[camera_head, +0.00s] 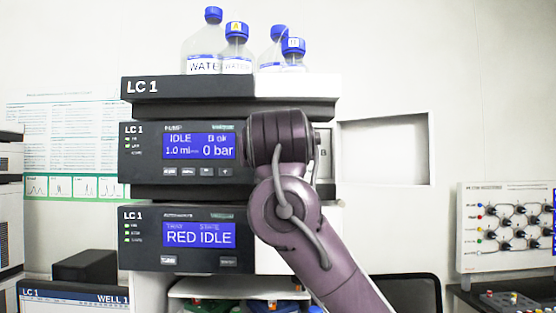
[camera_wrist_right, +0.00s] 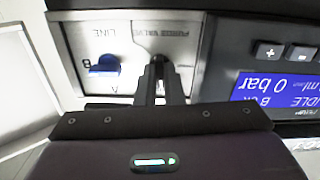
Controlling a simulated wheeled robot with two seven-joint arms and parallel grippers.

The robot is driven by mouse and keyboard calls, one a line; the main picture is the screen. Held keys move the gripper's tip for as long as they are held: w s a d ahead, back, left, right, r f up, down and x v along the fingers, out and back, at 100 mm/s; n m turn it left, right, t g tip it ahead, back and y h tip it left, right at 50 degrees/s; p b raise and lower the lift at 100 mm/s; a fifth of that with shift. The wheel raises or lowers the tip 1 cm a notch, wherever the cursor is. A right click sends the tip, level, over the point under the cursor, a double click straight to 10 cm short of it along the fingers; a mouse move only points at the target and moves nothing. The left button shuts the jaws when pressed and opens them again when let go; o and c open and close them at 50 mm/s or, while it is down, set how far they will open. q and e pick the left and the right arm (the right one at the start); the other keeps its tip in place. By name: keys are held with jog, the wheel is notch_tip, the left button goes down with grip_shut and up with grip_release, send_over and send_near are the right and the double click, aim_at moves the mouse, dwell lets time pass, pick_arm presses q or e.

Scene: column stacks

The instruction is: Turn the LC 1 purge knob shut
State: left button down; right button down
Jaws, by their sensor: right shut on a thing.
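The LC 1 pump module (camera_head: 146,181) stands in the middle of the head view; its screen (camera_head: 200,147) reads IDLE and 0 bar. My right arm covers the valve panel at its right end. In the right wrist view, which is upside down, the panel (camera_wrist_right: 130,25) shows a PURGE VALVE label. My right gripper (camera_wrist_right: 161,75) is at the panel below this label, its dark fingers shut on the purge knob. The fingers hide nearly all of the knob, so I cannot tell its angle. My left gripper is in neither view.
A blue LINE knob (camera_wrist_right: 104,68) with A and B marks sits close beside the right gripper. Blue-capped bottles (camera_head: 236,50) stand on top of the stack. The autosampler module (camera_head: 142,258) reads RED IDLE below. A board with knobs (camera_head: 510,228) is at right.

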jog(key=shift+f+m, duration=0.1)
jog(key=shift+m, duration=0.4)
jog(key=c, duration=1.5)
grip_release()
jog(key=shift+c, duration=0.2)
jog(key=s+b, duration=0.4)
jog(key=s, duration=0.4)
